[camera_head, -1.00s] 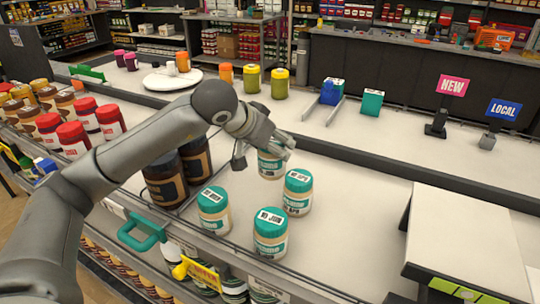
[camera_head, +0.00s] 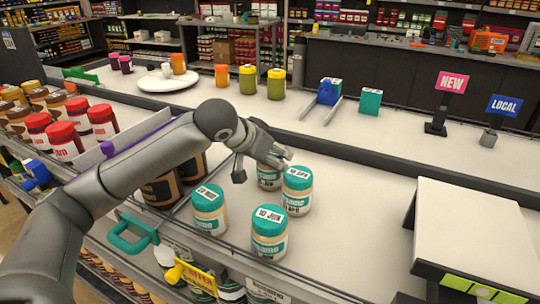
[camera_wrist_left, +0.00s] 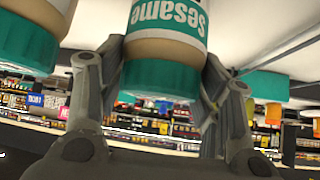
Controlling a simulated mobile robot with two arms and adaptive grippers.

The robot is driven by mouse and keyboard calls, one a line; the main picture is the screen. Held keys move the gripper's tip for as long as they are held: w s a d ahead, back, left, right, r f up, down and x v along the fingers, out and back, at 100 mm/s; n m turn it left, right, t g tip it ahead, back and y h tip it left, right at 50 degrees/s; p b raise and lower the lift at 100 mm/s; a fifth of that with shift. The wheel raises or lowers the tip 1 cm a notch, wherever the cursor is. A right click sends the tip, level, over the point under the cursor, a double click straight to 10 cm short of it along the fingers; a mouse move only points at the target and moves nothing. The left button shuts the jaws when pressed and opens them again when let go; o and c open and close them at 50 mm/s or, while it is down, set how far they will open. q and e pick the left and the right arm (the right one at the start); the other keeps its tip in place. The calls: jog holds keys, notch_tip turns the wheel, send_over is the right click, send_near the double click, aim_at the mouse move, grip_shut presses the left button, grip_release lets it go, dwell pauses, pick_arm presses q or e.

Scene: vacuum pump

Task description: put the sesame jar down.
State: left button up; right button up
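The sesame jar (camera_head: 268,178) has a teal lid and a pale body. It stands upright among similar teal-lidded jars, on or very near the counter. My left gripper (camera_head: 260,157) reaches over it from above and hides part of its lid. In the left wrist view the sesame jar (camera_wrist_left: 168,50) appears upside down between the two fingers (camera_wrist_left: 163,80), which lie close against its sides. I take the gripper as shut on it. Its base is hidden, so contact with the counter cannot be seen clearly. My right gripper is not in view.
Teal-lidded jars stand close by to the right (camera_head: 297,190), in front (camera_head: 269,233) and at front left (camera_head: 209,210). Dark jars (camera_head: 162,188) are behind my arm. A white-topped stand (camera_head: 480,235) is at the right. The counter between is free.

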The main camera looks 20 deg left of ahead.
pick_arm(q)
jog(key=shift+o, duration=0.7)
jog(key=shift+r, duration=0.1)
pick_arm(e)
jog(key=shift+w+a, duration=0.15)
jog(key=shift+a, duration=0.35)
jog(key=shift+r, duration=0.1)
